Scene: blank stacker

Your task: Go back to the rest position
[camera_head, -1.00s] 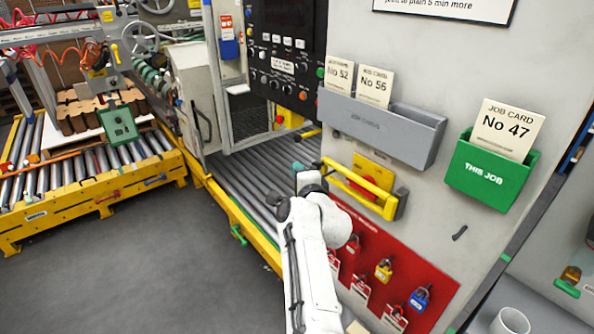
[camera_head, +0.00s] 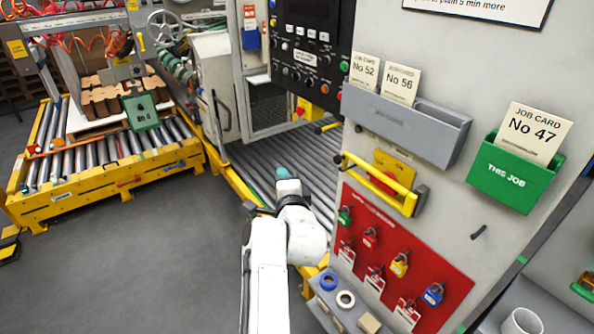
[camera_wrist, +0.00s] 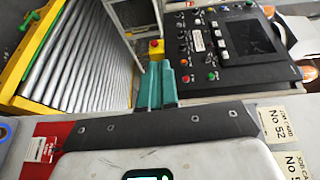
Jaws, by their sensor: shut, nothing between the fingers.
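My gripper shows in the wrist view (camera_wrist: 157,88) as two teal fingers held together, with nothing between them. In the head view, its teal tip (camera_head: 282,173) points away from me over the roller conveyor (camera_head: 262,158). It is left of the yellow handle (camera_head: 378,184) on the grey machine panel and apart from it. My white arm reaches up from the bottom of the head view.
Right of my arm are a red padlock board (camera_head: 392,244) and a small shelf with tape rolls (camera_head: 328,281). Above are a grey card holder (camera_head: 410,128) and a green holder (camera_head: 497,180) with card No 47. Grey floor (camera_head: 120,260) at left is clear.

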